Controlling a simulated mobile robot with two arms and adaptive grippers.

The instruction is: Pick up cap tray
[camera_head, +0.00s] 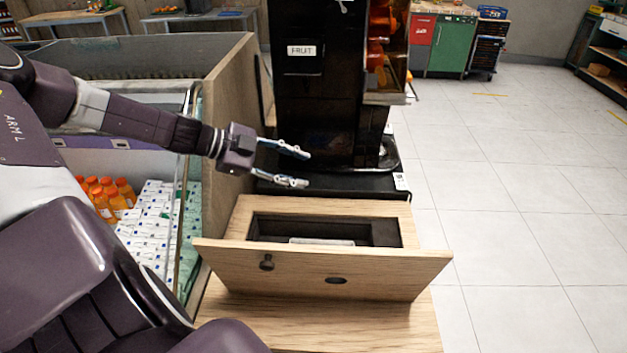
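My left gripper (296,167) reaches in from the left, with its two fingers spread apart and nothing between them. It hangs above and behind a wooden box or drawer (335,274) with an open top and a dark inside. A pale flat piece (321,241) lies inside the opening, mostly hidden by the front panel; I cannot tell whether it is the cap tray. The fingers are apart from the box. My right gripper is out of view.
The black juicer (320,110) with a "FRUIT" label stands behind the box. Open tiled floor (530,200) lies to the right.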

